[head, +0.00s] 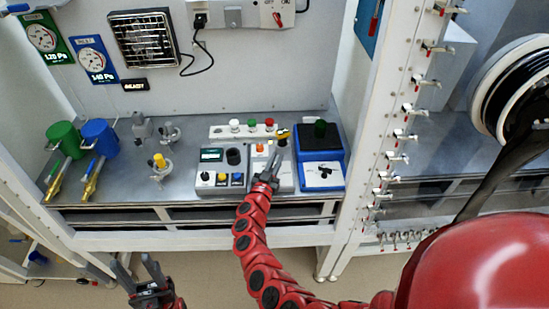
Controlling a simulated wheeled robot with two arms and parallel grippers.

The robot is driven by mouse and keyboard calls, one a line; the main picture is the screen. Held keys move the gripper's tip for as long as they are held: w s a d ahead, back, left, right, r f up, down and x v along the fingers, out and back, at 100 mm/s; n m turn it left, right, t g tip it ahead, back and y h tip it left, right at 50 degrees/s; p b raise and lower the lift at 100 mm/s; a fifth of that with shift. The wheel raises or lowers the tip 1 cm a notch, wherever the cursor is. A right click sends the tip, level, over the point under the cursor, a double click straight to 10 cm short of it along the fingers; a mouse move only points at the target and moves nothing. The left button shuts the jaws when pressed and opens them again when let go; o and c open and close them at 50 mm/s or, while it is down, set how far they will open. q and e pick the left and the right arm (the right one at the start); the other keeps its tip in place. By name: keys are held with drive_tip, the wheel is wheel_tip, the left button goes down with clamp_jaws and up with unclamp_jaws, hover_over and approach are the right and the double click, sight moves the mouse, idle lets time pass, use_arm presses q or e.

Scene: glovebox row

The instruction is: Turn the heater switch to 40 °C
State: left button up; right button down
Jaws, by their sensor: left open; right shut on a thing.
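My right gripper (274,158) reaches over a light grey box (284,181) in the middle of the bench. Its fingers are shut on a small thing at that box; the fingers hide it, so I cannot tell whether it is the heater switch. An orange knob (260,147) shows just left of the fingers. To the right stands a blue device (333,157) with a white front panel and a black knob (325,172). No temperature marking is legible on either. My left gripper (148,277) is open and empty, low in front of the bench.
Left of the grey box is a control box with a display (211,155) and buttons. Behind stands a white strip (225,132) with coloured knobs. Green (63,137) and blue (100,135) cylinders stand at the left. A white post (370,130) bounds the bench at right.

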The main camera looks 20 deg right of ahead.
drive_tip(key=shift+s+d+m+g+h, duration=0.1)
drive_tip(key=shift+m+g+h, duration=0.2)
drive_tip(key=shift+h, duration=0.1)
drive_tip(key=c, duration=0.9)
unclamp_jaws()
drive_tip(key=shift+s+a+f, duration=0.1)
drive_tip(key=shift+s+a, duration=0.3)
drive_tip(key=b+v, duration=0.4)
drive_tip(key=v, duration=1.2)
drive_tip(key=shift+s, duration=0.1)
